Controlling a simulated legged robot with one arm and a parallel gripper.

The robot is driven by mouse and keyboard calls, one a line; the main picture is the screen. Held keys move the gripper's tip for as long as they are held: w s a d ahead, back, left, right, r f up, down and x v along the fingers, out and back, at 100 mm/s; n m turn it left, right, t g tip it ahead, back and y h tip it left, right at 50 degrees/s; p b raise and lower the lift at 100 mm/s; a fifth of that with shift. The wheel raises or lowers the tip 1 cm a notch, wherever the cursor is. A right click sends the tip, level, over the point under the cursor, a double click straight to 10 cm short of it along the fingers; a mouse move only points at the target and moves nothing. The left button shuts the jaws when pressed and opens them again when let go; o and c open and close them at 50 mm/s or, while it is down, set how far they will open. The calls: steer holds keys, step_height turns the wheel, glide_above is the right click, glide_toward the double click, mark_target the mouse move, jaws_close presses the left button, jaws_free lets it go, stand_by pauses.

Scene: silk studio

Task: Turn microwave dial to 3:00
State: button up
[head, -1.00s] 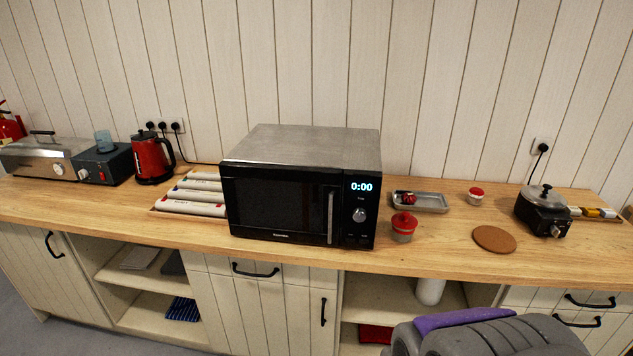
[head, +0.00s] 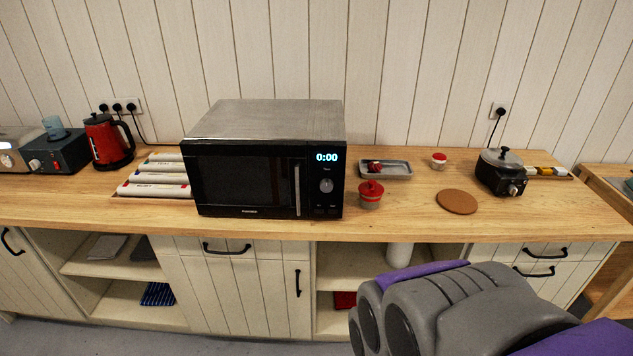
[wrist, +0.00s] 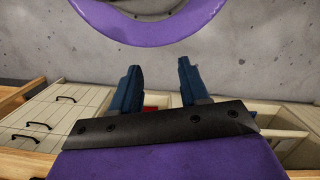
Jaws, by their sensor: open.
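The microwave (head: 265,158) stands on the wooden counter, black in front with a steel top. Its door is closed and its display (head: 326,158) reads 0:00. The round silver dial (head: 326,185) is below the display, on the right of the front panel. My gripper (wrist: 157,85) shows in the wrist view with its two blue fingers apart and nothing between them. In the head view my grey and purple arm is at the lower right, in front of the counter and away from the dial; the fingers are not visible there.
A red-lidded jar (head: 370,195) stands just right of the microwave, near a metal tray (head: 385,170). A cork mat (head: 457,201) and a black pot (head: 500,173) are farther right. Rolls (head: 156,178) and a red kettle (head: 108,143) are at left. Open shelves (head: 350,260) and cabinets are below.

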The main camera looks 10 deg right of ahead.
steer(key=shift+o, duration=0.8)
steer(key=shift+w+a+f, duration=0.1)
steer(key=shift+w, duration=0.15)
steer(key=shift+o, duration=1.2)
steer(key=w+a+f+n+t, duration=0.1)
steer(key=w, duration=0.5)
steer(key=w+a+f+n+t+y, duration=0.1)
steer(key=w+a, duration=0.1)
steer(key=w, duration=0.4)
steer(key=shift+w+a+f+t+p, duration=0.3)
steer(key=shift+f+t+p, duration=0.1)
steer(key=shift+p, duration=0.05)
steer(key=n+t+h+p, duration=0.4)
steer(key=n+t+h, duration=0.6)
steer(key=n+t, duration=0.7)
glide_toward(326, 189)
steer(key=b+x, duration=0.3)
steer(key=x, duration=0.3)
steer(key=shift+w+d+b, duration=0.15)
steer(key=shift+w+b, duration=0.15)
steer(key=shift+w, duration=0.05)
steer(key=shift+w+d+r, duration=0.2)
steer(key=shift+w+d, duration=0.05)
steer(key=shift+w, duration=0.35)
